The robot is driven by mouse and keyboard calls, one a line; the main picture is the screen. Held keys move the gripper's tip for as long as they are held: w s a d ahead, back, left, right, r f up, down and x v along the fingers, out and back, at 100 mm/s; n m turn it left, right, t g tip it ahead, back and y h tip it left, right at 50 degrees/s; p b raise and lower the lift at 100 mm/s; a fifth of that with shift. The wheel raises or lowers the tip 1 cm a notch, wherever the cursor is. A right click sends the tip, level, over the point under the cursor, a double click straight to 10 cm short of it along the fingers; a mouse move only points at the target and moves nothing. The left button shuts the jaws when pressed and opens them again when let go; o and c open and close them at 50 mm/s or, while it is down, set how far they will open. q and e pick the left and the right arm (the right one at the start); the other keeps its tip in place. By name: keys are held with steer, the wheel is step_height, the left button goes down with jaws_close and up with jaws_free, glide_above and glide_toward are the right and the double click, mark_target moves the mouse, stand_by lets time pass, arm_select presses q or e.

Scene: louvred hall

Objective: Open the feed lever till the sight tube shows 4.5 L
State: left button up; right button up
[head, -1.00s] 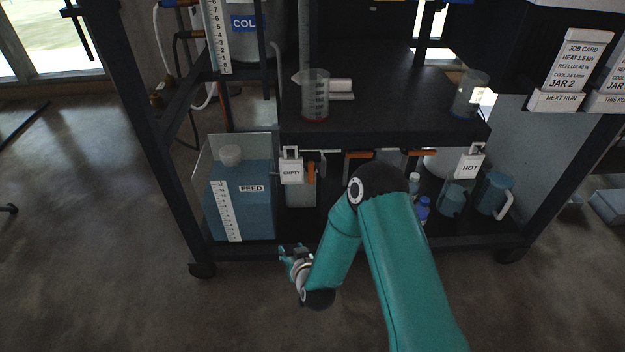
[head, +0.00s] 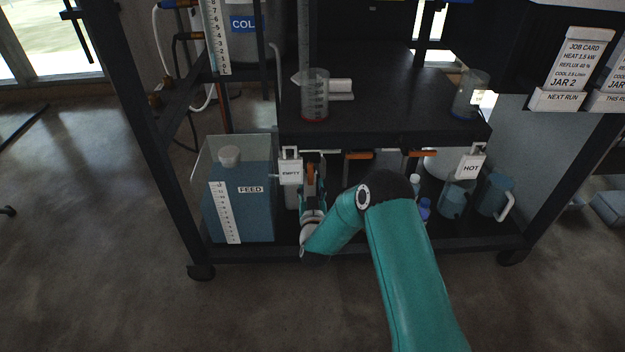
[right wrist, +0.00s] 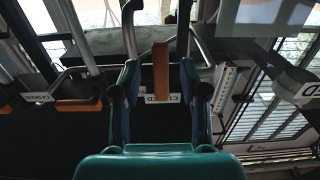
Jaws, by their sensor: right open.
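The orange lever (head: 311,179) hangs beneath the dark bench, just right of the EMPTY tag (head: 290,172). In the right wrist view the orange lever (right wrist: 161,72) stands between my fingers, above a small white label (right wrist: 160,98) that seems to read FEED upside down. My right gripper (head: 313,164) is open, its fingers on either side of the lever with gaps showing. A graduated scale (head: 215,40) stands at upper left beside the COL label; I cannot read a liquid level there. The blue FEED tank (head: 256,215) has its own scale (head: 225,212). My left gripper is out of view.
Other orange handles (head: 358,155) sit along the bench underside, with a HOT tag (head: 470,164) at right. A beaker (head: 315,98) and a jar (head: 470,96) stand on the bench top (head: 400,110). Jugs (head: 492,195) stand below. Frame posts bound both sides.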

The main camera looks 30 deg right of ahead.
mark_target(311, 180)
steer(key=shift+b+x, duration=0.6)
steer(key=shift+x, duration=0.95)
jaws_close()
